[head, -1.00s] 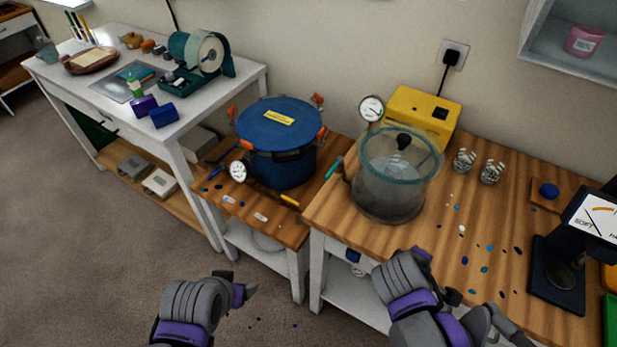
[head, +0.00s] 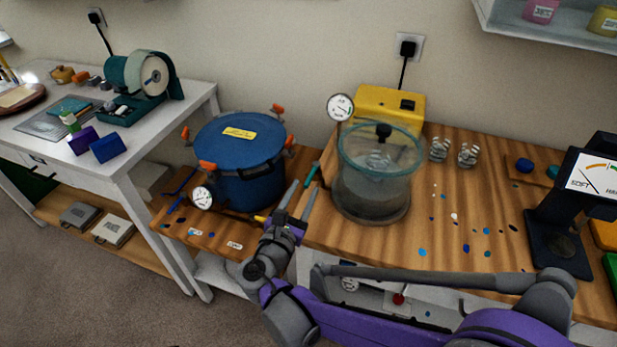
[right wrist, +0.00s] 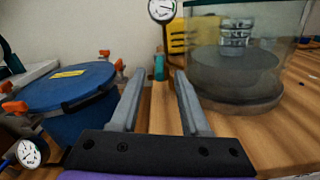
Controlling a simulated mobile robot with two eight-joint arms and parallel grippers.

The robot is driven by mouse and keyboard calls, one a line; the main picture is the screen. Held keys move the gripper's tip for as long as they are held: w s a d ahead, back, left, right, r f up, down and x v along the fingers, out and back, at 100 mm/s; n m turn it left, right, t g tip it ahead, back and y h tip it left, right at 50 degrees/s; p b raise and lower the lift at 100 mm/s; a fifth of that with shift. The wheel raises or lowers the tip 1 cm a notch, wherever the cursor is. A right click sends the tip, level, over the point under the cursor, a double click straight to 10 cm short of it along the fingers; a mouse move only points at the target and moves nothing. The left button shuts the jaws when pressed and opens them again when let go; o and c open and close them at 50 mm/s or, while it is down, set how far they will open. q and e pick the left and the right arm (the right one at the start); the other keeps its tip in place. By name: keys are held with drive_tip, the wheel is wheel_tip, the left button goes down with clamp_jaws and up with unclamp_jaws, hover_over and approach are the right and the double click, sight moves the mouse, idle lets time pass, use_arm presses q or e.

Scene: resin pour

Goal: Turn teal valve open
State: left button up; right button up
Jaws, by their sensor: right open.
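The teal valve (head: 312,172) is a small teal handle at the left edge of the right-hand wooden bench, between the blue pressure pot (head: 240,165) and the clear vacuum chamber (head: 375,175). In the right wrist view the teal valve (right wrist: 159,67) shows upright between and beyond the fingertips. My right gripper (head: 303,190) is open and empty, its fingers pointing toward the valve. It also shows in the right wrist view (right wrist: 160,76). I cannot tell whether a finger touches the valve. My left gripper is out of view.
A yellow pump (head: 385,106) and a round gauge (head: 340,107) stand behind the chamber. Another gauge (head: 202,198) is on the pot's front side. Wire coils (head: 467,155) and a dark meter stand (head: 560,235) are to the right. Small coloured spots dot the bench.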

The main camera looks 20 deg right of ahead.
sight(315, 168)
drive_tip(key=x, duration=0.5)
drive_tip(key=shift+w+d, duration=0.1)
drive_tip(key=shift+w, duration=0.1)
clamp_jaws()
idle(1.2)
